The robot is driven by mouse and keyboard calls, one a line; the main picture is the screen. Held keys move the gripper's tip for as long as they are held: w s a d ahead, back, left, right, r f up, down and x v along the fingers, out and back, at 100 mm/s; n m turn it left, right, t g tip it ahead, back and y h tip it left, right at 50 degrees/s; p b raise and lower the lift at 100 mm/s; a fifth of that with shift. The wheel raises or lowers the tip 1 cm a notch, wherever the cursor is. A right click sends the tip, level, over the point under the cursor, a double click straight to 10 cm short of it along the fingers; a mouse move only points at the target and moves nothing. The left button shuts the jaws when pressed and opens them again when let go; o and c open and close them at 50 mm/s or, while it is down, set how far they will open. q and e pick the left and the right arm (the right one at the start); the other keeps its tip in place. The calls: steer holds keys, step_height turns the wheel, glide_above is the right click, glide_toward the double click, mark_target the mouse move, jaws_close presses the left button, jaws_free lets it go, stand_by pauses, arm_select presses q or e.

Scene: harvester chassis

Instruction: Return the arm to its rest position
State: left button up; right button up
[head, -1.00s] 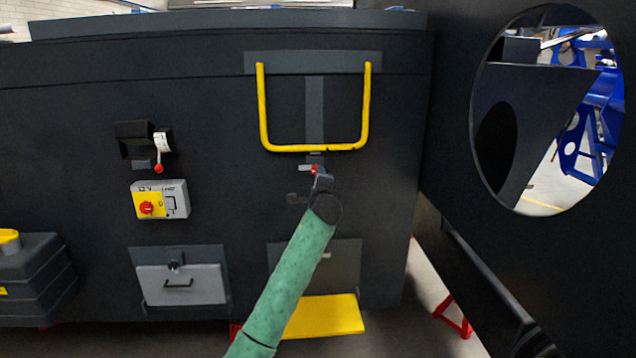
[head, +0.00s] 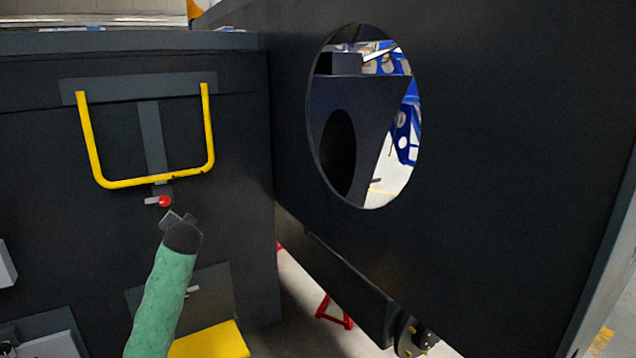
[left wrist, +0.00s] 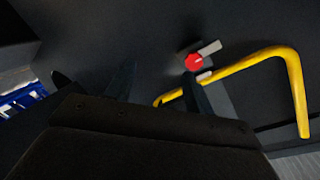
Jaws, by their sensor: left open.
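My left arm, in a green sleeve, comes up from the bottom of the head view. Its gripper (head: 178,217) is in front of the dark chassis panel, just below a small red-knobbed latch (head: 163,201). In the left wrist view the gripper's two dark fingers (left wrist: 157,88) stand apart with nothing between them. The red knob (left wrist: 194,62) is beyond the fingers there, apart from them as far as I can tell. My right gripper is in neither view.
A yellow U-shaped handle (head: 150,183) is on the panel above the latch, and a yellow step (head: 212,342) is below. A dark side wall (head: 480,150) with an oval opening stands to the right. Red stand feet (head: 333,312) are on the floor.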

arm_select(q)
steer(key=s+d+f+n+g+h, duration=0.1)
steer(key=s+d+f+g+h, duration=0.1)
steer(key=s+d+f, duration=0.8)
steer(key=s+d+f+g+h, duration=0.2)
steer(key=s+f, duration=0.3)
steer(key=f, duration=1)
steer(key=s+d+f+n+g+h, duration=0.15)
steer(key=s+d+f, duration=0.5)
steer(key=f, duration=0.65)
steer(key=s+d+f+g, duration=0.1)
steer(key=s+f+g, duration=0.1)
steer(key=s+f, duration=0.5)
steer(key=s+d+f+g+h, duration=0.1)
steer(key=s+f, duration=0.7)
steer(key=s, duration=1)
steer(key=s+d+f+g+h, duration=0.1)
steer(key=s+f+g, duration=0.3)
steer(key=s+f, duration=0.4)
steer(key=s+d, duration=0.1)
steer(key=s, duration=0.4)
steer(key=shift+s+d, duration=0.3)
steer(key=shift+d, duration=0.05)
